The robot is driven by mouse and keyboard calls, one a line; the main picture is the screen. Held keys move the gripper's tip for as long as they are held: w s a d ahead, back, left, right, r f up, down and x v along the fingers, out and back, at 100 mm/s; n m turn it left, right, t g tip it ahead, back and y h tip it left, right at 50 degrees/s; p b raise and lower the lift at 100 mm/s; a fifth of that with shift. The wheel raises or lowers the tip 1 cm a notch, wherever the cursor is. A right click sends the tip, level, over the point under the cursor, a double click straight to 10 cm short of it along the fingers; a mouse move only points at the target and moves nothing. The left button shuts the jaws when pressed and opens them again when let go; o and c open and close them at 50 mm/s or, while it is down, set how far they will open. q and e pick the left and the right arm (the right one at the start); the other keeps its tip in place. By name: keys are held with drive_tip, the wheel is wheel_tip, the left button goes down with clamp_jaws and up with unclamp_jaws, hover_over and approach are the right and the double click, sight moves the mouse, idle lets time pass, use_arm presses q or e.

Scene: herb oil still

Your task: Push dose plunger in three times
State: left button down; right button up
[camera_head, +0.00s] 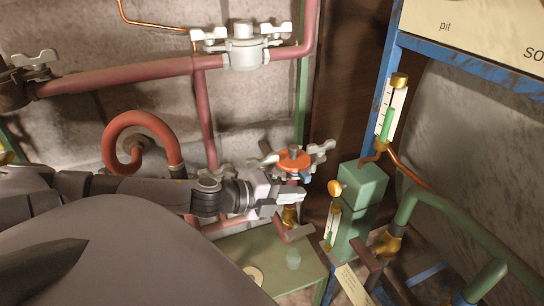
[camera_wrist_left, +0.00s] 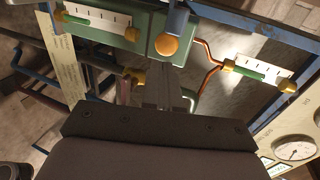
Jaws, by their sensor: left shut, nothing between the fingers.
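The dose plunger appears to be the round brass knob (camera_head: 334,188) on the side of a green box (camera_head: 362,186) at right of centre in the head view. In the left wrist view the knob (camera_wrist_left: 167,46) faces me, just beyond my fingers. My left gripper (camera_head: 300,201) comes in from the left, shut and empty, pointing toward the knob. In the head view a gap shows between the fingertips and the knob. In the wrist view the shut fingers (camera_wrist_left: 168,88) lie just below it; contact is not visible there. How far the plunger is in cannot be told.
An orange valve handwheel (camera_head: 294,159) sits close above my left gripper. A sight gauge (camera_head: 333,224) stands beside the green box, and another gauge (camera_head: 390,118) is above it. A green table (camera_head: 262,252) is below. A green pipe (camera_head: 458,226) and blue frame (camera_head: 383,80) bound the right side.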

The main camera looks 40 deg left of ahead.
use_arm(q)
drive_tip(key=shift+p+v, duration=0.8)
drive_tip(key=shift+v, duration=1.7)
drive_tip(key=shift+s, duration=0.1)
